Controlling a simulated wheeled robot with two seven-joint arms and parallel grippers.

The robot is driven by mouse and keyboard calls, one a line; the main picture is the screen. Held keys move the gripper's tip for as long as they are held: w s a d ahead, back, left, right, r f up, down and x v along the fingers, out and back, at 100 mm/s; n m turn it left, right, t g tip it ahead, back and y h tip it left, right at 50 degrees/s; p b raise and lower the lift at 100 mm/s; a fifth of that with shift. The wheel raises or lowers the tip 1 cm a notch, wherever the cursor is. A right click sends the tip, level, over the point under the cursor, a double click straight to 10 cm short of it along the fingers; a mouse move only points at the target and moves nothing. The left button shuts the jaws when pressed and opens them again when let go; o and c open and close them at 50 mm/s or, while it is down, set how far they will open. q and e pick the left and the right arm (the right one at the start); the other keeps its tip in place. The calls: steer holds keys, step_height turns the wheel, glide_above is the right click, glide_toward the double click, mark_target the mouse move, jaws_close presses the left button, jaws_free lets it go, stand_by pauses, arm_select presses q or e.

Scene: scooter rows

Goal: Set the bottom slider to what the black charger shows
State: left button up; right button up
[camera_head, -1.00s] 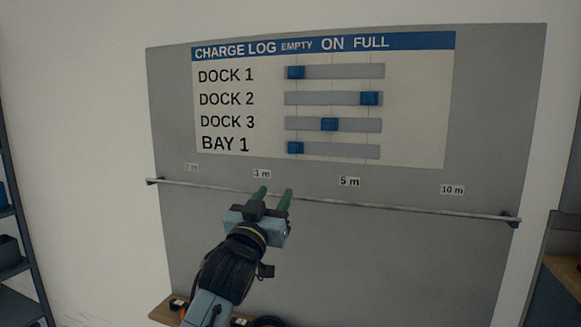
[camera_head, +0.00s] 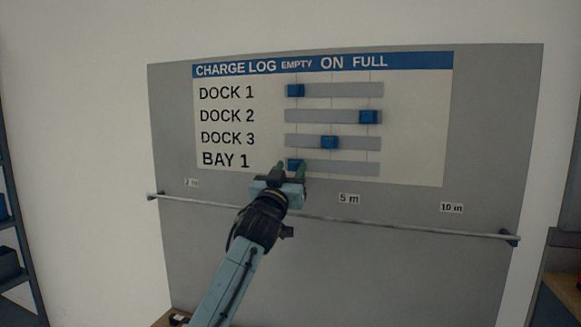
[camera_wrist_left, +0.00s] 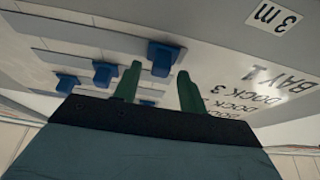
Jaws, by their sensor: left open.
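The charge log board (camera_head: 420,130) hangs on the grey panel, with rows DOCK 1, DOCK 2, DOCK 3 and BAY 1 under columns EMPTY, ON and FULL. The bottom slider (camera_head: 295,165) is a blue block at EMPTY in the BAY 1 row; it also shows in the left wrist view (camera_wrist_left: 164,56). My left gripper (camera_head: 290,172) is open, its green fingers at the bottom slider. In the left wrist view the fingers (camera_wrist_left: 158,90) point toward the board, with the slider block between or just beyond their tips. No black charger is in view. My right gripper is not in view.
The DOCK 1 slider (camera_head: 296,90) is at EMPTY, DOCK 2 (camera_head: 369,117) at FULL, DOCK 3 (camera_head: 329,142) at ON. A rail (camera_head: 400,226) crosses the panel below the board. Shelving stands at the left edge.

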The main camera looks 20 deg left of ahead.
arm_select(q)
steer(key=shift+w+r, duration=0.2)
steer(key=shift+w, duration=0.3)
steer(key=shift+c, duration=0.4)
jaws_close()
